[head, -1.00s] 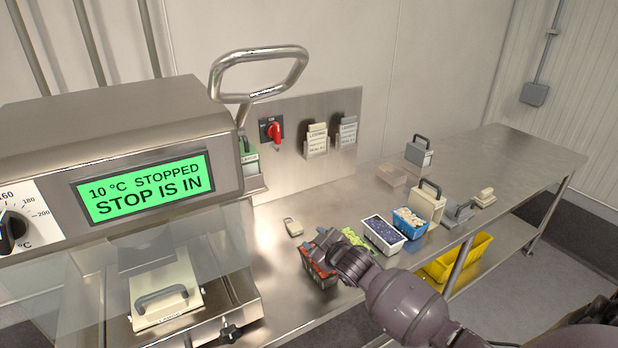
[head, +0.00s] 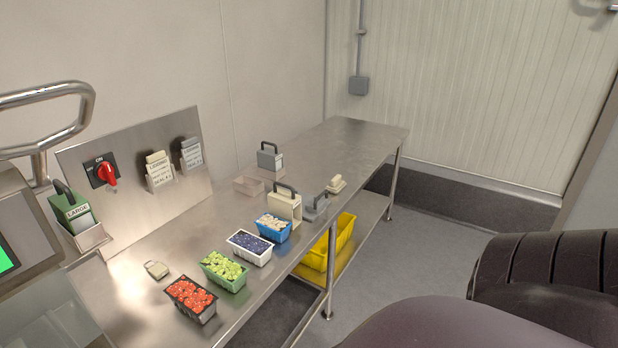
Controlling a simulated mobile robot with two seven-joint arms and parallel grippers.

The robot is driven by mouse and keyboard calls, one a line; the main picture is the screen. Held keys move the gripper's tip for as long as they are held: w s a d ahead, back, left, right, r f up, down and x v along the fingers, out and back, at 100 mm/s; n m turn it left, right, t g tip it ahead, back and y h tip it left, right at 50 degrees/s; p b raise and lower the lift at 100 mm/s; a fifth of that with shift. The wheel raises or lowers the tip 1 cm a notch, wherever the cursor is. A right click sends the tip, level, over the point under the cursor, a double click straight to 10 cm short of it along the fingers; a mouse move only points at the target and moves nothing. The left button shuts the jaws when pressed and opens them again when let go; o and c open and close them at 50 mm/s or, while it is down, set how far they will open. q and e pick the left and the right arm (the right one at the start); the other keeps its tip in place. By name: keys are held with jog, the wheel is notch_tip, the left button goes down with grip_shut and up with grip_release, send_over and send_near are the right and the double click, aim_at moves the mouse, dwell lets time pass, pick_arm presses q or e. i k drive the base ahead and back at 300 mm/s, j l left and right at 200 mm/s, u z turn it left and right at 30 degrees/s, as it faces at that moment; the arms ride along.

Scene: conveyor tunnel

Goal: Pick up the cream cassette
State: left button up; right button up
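The cream cassette (head: 284,207) stands upright on the steel bench, behind the blue punnet, with its dark grey handle on top. A grey cassette (head: 269,159) with a similar handle stands farther back on the bench. Neither of my grippers is in view. Large dark parts of my arm fill the lower right corner, apart from the cassettes.
A row of red (head: 190,299), green (head: 224,271), white (head: 249,248) and blue (head: 272,228) filled punnets lines the bench's front. A low grey handled piece (head: 315,206) and a small cream piece (head: 337,184) lie right of the cassette. A yellow crate (head: 343,238) sits below. The far bench is clear.

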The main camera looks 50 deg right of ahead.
aim_at(285, 205)
jog(key=l+z, duration=0.15)
jog(key=z, duration=0.3)
jog(key=l+z, duration=0.15)
jog(key=z, duration=0.3)
jog(key=k+l+z, duration=0.1)
jog(key=z, duration=0.35)
